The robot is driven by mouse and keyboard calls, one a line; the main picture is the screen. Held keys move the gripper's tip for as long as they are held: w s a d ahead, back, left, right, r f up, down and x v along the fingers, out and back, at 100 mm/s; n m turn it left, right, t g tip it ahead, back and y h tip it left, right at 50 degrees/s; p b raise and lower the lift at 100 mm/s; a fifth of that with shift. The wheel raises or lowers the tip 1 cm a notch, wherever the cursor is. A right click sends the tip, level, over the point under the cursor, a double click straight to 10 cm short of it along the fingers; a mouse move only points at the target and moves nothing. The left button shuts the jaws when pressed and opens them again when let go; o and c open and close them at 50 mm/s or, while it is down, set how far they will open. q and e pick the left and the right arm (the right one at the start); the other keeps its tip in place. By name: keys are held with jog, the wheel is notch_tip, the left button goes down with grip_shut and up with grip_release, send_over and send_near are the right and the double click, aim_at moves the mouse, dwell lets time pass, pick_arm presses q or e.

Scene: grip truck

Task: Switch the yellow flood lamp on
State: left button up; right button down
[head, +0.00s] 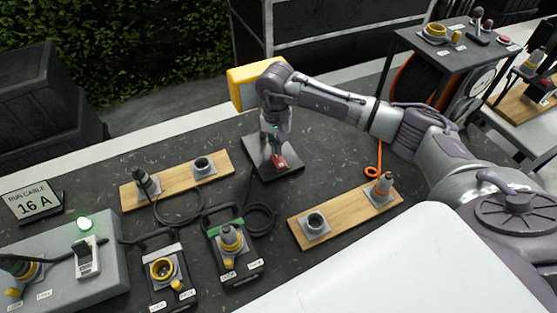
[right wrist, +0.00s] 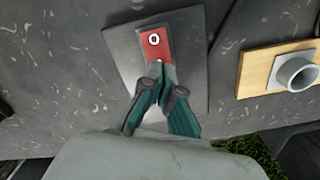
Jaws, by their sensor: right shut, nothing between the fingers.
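The yellow flood lamp (head: 242,88) stands at the back middle of the dark table, partly hidden behind my right wrist. Its lit face does not show, so I cannot tell whether it glows. Its dark base plate (head: 257,148) carries a red rocker switch (head: 279,163). In the right wrist view the red switch (right wrist: 153,40) shows a white "O" at its far end. My right gripper (head: 274,153) points down over the switch, shut and empty. Its fingertips (right wrist: 159,68) are at the near end of the switch; I cannot tell whether they touch. My left gripper is out of view.
Wooden boards with connectors lie left (head: 215,168) and right (head: 345,213) of the lamp base. Socket boxes (head: 240,270) and a grey box with a green light (head: 60,285) stand at the front left. A "16 A" sign (head: 32,201) stands left.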

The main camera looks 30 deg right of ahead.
aim_at(277, 156)
jog(key=shift+f+b, duration=1.15)
jog(key=shift+f, duration=0.05)
dwell(0.8)
jog(key=shift+r, duration=0.1)
jog(key=shift+r+p, duration=1.6)
jog(key=shift+r, duration=1.9)
jog(key=shift+f, duration=0.1)
